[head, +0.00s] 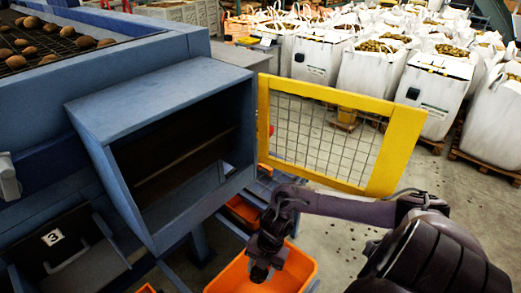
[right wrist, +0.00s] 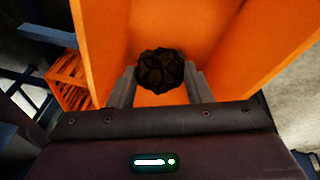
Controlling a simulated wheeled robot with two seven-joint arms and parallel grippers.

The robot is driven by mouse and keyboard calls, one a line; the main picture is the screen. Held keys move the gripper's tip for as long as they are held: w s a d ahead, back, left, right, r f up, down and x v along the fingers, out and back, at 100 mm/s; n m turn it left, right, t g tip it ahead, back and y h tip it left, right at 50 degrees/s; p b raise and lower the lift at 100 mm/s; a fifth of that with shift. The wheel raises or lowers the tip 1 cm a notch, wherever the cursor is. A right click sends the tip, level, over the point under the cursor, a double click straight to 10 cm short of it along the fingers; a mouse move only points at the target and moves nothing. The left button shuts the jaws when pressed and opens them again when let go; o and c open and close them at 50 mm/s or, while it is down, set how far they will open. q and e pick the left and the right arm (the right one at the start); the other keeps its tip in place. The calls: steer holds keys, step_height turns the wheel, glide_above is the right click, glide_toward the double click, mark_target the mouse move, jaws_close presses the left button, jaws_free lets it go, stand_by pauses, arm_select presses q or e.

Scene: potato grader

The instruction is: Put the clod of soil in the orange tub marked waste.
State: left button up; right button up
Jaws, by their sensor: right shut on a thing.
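My right gripper (head: 262,270) reaches down over an orange tub (head: 300,265) at the bottom of the head view. In the right wrist view the gripper (right wrist: 160,85) is shut on a dark, rough, roundish clod of soil (right wrist: 160,70), held between its two grey fingers. The orange walls of the tub (right wrist: 225,40) surround the clod there. I cannot tell whether the clod touches the tub's floor. No waste mark on the tub shows. In the head view the clod is mostly hidden by the gripper. My left gripper is not in view.
A blue machine housing (head: 165,95) with an open front stands left of the tub. A yellow-framed mesh gate (head: 395,150) stands open behind my right arm. An orange crate (right wrist: 68,82) is beside the tub. White sacks of potatoes (head: 375,70) stand at the back.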

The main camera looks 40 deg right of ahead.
steer(key=o, duration=1.1)
steer(key=shift+r, duration=0.1)
steer(key=b+v, duration=0.1)
steer(key=v, duration=0.6)
steer(key=shift+d+r, duration=0.15)
steer(key=shift+r, duration=0.15)
steer(key=shift+s, duration=0.15)
